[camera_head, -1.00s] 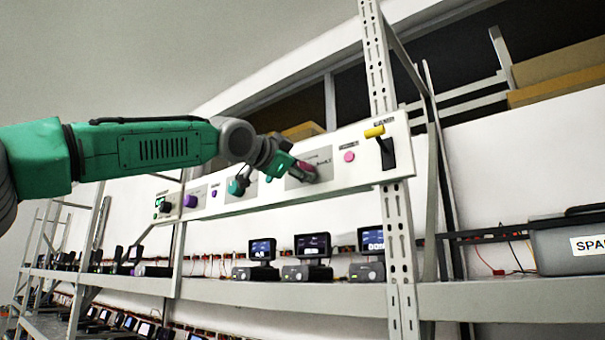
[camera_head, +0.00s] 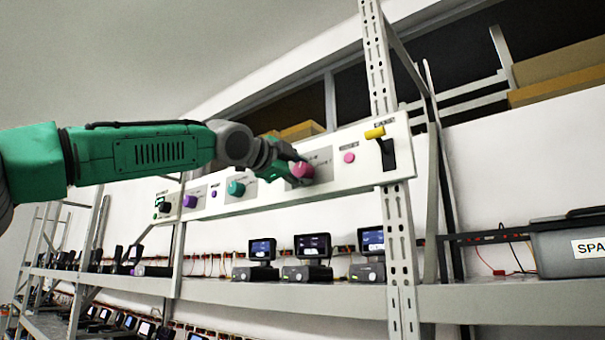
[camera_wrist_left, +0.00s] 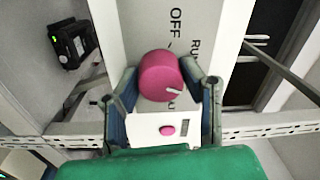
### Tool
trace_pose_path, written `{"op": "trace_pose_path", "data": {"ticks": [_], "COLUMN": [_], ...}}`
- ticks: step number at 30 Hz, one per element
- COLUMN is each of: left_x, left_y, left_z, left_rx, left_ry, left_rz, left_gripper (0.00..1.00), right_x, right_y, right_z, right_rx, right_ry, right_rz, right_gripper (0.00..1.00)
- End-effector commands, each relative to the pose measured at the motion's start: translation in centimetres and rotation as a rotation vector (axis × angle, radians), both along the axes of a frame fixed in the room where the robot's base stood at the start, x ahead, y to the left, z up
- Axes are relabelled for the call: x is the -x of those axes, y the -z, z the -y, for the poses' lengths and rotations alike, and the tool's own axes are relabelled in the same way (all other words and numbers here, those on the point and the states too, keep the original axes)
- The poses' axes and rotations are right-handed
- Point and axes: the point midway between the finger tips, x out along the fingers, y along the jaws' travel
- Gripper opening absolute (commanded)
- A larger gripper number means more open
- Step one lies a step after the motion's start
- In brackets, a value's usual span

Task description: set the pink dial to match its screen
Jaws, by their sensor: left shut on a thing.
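The pink dial (camera_head: 302,170) sits on the white control panel (camera_head: 335,184). In the left wrist view the pink dial (camera_wrist_left: 161,76) shows a white pointer mark at its lower right, with the words OFF and RU… printed beside it and other lettering partly hidden. My left gripper (camera_head: 298,168) reaches the dial from the left, and in the left wrist view its fingers (camera_wrist_left: 161,82) stand on either side of the dial, shut on it. Small screens (camera_head: 314,245) stand on the shelf below; their readings are too small to read. My right gripper is not in view.
The panel also bears a teal knob (camera_head: 236,188), a purple knob (camera_head: 190,201), a pink button (camera_head: 349,157) and a yellow-handled lever (camera_head: 375,132). A rack upright (camera_head: 400,255) stands right of the screens. A grey bin (camera_head: 570,245) sits on the right shelf.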

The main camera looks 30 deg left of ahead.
Motion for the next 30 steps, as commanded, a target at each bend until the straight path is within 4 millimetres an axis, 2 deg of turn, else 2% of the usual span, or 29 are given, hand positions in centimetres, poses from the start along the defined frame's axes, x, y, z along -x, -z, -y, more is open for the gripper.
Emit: {"op": "trace_pose_path", "data": {"ticks": [9, 10, 11, 12, 23, 30], "left_x": [-0.2, -0.2, -0.2, -0.2, -0.1, 1.3], "left_y": [0.6, 0.6, 0.6, 0.5, 0.4, 0.8], "left_z": [0.1, 0.1, 0.1, 0.1, 0.1, 0.1], "left_rx": [-0.002, -0.002, -0.002, -0.002, 0.001, 0.001], "left_ry": [0.0, 0.001, 0.001, 0.0, 0.003, 0.012], "left_rz": [-0.012, -0.013, -0.013, -0.012, -0.009, -0.019], "left_gripper": [0.07, 0.39, 0.49, 0.56, 0.56, 0.56], "right_x": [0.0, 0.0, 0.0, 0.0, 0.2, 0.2], "right_y": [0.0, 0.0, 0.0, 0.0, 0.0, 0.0], "right_z": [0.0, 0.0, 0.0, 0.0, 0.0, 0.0], "right_rx": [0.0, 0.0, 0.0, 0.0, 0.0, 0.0], "right_ry": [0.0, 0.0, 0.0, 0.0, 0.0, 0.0], "right_rz": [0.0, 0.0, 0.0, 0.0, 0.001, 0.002], "right_gripper": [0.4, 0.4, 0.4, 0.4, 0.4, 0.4]}}
